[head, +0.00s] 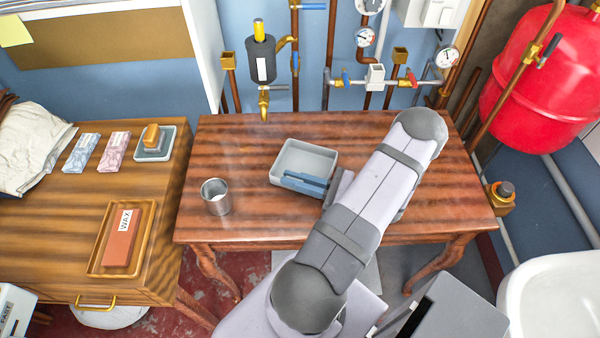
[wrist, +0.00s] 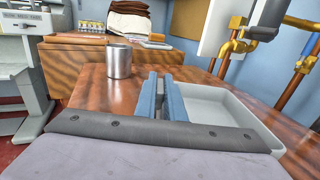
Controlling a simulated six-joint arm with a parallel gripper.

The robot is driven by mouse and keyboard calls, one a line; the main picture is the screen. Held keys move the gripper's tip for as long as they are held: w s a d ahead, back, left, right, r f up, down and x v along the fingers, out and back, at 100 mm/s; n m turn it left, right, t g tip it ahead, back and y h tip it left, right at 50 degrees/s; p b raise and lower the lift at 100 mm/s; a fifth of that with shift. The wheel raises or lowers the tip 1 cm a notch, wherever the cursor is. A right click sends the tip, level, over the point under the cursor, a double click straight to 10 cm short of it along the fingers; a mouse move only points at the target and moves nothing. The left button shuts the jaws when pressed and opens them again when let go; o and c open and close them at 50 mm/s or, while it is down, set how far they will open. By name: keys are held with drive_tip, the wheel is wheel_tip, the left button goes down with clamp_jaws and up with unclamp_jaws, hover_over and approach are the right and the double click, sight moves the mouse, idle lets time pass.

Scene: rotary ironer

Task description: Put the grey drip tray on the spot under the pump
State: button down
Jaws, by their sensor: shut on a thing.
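The grey drip tray (head: 308,158) is a shallow, empty rectangular tray at the middle of the brown table, also seen in the wrist view (wrist: 235,105). My gripper (head: 304,183) has blue fingers shut on the tray's near wall; in the wrist view the fingers (wrist: 163,97) straddle that wall. I cannot tell whether the tray rests on the table or is slightly raised. The pump (head: 262,62), a dark cylinder with a yellow top and brass spout, is on the wall behind the table, left of the tray. No marked spot under it is clear.
A metal cup (head: 216,196) stands on the table (head: 410,215) left of the tray; it also shows in the wrist view (wrist: 119,62). The tabletop below the spout looks clear. Pipes and gauges (head: 365,37) line the wall behind. A wooden cabinet (head: 60,225) stands left.

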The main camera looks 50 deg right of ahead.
drive_tip(key=shift+r, duration=0.15)
wheel_tip(320, 180, up, 10)
drive_tip(key=shift+f, duration=0.15)
drive_tip(key=w+d+f+b, duration=0.3)
drive_tip(key=b, duration=0.3)
drive_tip(key=w+d+f+b, duration=0.3)
drive_tip(key=d+b, duration=0.1)
drive_tip(key=b, duration=0.3)
drive_tip(key=shift+w+d+f, duration=0.1)
drive_tip(key=shift+d+f, duration=0.1)
drive_tip(key=shift+f, duration=0.05)
drive_tip(key=shift+w+d+b, duration=0.4)
drive_tip(key=shift+w+b, duration=0.2)
drive_tip(key=shift+b, duration=0.3)
drive_tip(key=shift+w+a+r, duration=0.15)
drive_tip(key=shift+w+r, duration=0.05)
drive_tip(key=shift+w, duration=0.3)
drive_tip(key=x, duration=1.7)
drive_tip(key=shift+p, duration=0.4)
drive_tip(key=shift+f, duration=1.75)
drive_tip(key=shift+f, duration=0.1)
